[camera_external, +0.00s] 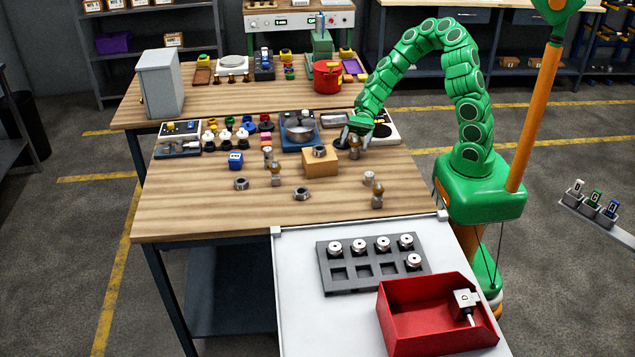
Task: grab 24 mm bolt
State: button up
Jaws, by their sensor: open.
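Several bolts with brass-coloured and grey parts stand on the wooden bench (190,215). One bolt (354,150) is just below my gripper (352,136), near the pan. Other bolts stand at the left middle (275,177), behind that one (267,156), and near the front right edge (377,198). Size marks are too small to read, so I cannot tell which is 24 mm. My green arm arches over from the right. My gripper is open and points down. Its fingers are small in this view, and I cannot tell if they touch the bolt.
A tan block (320,166) with a nut on top stands left of the bolt below my gripper. Loose nuts (301,194) lie in front. A blue scale (291,141) with a pan and a white-topped device (384,133) flank my gripper. A red bin (400,335) stands at the front.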

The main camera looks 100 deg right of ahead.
jog(key=shift+c, duration=0.5)
grip_shut()
